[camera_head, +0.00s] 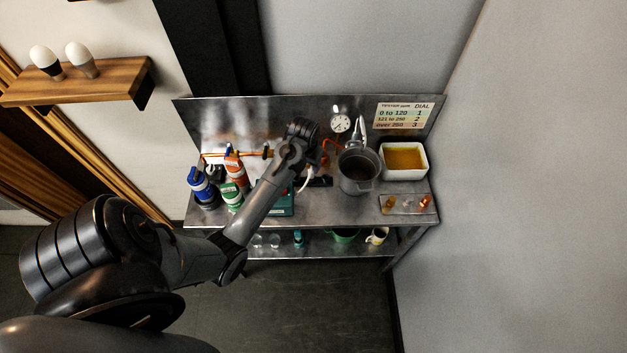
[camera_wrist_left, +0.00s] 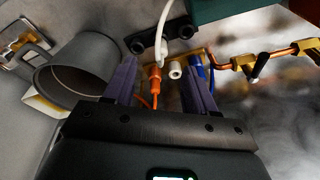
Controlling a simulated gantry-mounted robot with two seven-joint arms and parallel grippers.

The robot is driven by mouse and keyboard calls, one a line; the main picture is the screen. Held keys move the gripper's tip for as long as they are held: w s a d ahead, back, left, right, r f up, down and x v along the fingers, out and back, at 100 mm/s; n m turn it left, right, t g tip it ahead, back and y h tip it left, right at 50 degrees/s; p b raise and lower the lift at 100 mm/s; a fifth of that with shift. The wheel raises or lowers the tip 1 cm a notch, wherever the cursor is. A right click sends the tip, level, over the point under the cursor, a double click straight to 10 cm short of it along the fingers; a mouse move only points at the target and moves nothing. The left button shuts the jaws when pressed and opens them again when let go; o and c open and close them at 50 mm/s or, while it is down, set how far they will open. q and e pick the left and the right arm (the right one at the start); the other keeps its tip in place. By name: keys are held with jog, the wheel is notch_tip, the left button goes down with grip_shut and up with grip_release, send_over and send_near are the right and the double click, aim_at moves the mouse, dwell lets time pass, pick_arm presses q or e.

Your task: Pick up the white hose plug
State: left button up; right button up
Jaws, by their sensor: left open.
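The white plug (camera_wrist_left: 176,70) shows in the left wrist view, on a brass fitting between an orange plug (camera_wrist_left: 154,76) and a blue plug (camera_wrist_left: 194,68). A white hose (camera_wrist_left: 164,28) hangs down close above it; I cannot tell whether the two join. My left gripper (camera_wrist_left: 160,62) is open, its purple fingers on either side of the orange and white plugs. The right finger overlaps the blue plug. I cannot tell contact with the white plug. In the head view my left arm reaches over the bench and hides the plugs and most of the gripper. My right gripper is not in view.
A black two-hole bracket (camera_wrist_left: 160,38) lies beyond the fingers. A grey pot (camera_head: 358,172) stands to the right on the steel bench, beside a white basin (camera_head: 421,166) of amber liquid. Capped bottles (camera_head: 203,187) crowd the left. A copper pipe with brass valves (camera_wrist_left: 245,63) runs nearby.

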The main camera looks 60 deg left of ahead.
pick_arm(q)
jog(key=w+a+f, duration=0.1)
jog(key=a+f, duration=0.1)
jog(key=n, duration=0.1)
send_over(311, 170)
jog(key=s+d, duration=0.1)
jog(key=s, duration=0.1)
jog(key=shift+h, duration=0.3)
jog(key=f, duration=0.4)
jog(key=shift+w+d+b, duration=0.1)
jog(key=shift+w+b, duration=0.15)
jog(key=shift+b, duration=0.1)
jog(key=shift+w+a+f, duration=0.2)
jog(key=shift+w+f, duration=0.05)
jog(key=shift+f, duration=0.6)
jog(key=shift+w+a+f, duration=0.15)
jog(key=shift+w+f, duration=0.1)
jog(key=shift+f, duration=0.65)
jog(key=shift+w+a+f, duration=0.2)
jog(key=shift+w+f, duration=0.05)
jog(key=shift+f, duration=1.05)
jog(key=shift+c, duration=0.5)
grip_shut()
